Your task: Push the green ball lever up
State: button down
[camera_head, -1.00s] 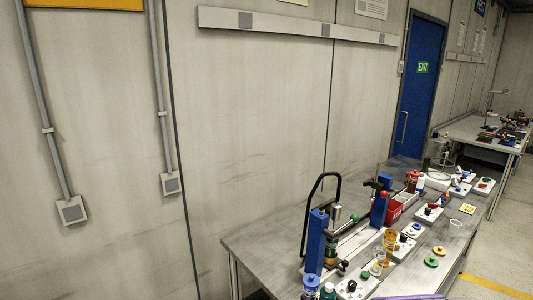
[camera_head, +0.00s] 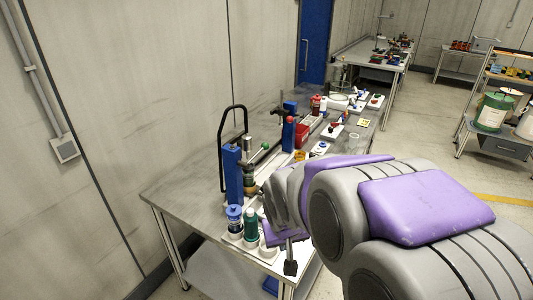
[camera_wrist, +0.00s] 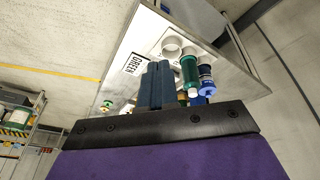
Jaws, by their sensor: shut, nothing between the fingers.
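The green ball lever (camera_head: 265,146) is a small green ball on the pump rig at the near end of the workbench in the head view. It sits just right of a blue upright post (camera_head: 233,174) with a black bent handle (camera_head: 222,145). The angle of its arm is too small to tell. My gripper (camera_head: 290,268) hangs at the bench's near edge, well below and in front of the lever. In the wrist view my gripper's dark fingers (camera_wrist: 156,85) are together and empty. I cannot make out the lever there.
A green bottle (camera_head: 251,224), a blue-capped bottle (camera_head: 235,219) and a white cup (camera_wrist: 172,45) stand by the bench's near edge, close to my gripper. A second blue post (camera_head: 288,134) with a red ball stands further back.

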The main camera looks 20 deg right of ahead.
jog(key=w+d+f+m+t, duration=0.1)
jog(key=w+d+t, duration=0.25)
jog(key=w, duration=0.85)
jog(key=w+d+t, duration=0.3)
jog(key=w+d, duration=0.2)
jog(key=w, duration=0.7)
jog(key=t+y, duration=0.1)
jog(key=t, duration=0.4)
send_near(257, 154)
jog(key=w+d+f, duration=0.4)
jog(key=d, duration=0.3)
jog(key=s+d+f+t+y, duration=0.4)
jog(key=s+f+t+y, duration=0.1)
jog(key=f+t+y, duration=0.35)
jog(key=b+x, duration=0.3)
jog(key=x, duration=1)
jog(key=shift+w+a+g, duration=0.3)
jog(key=shift+w, duration=0.05)
jog(key=shift+r+y, duration=0.15)
jog(key=shift+y, duration=0.1)
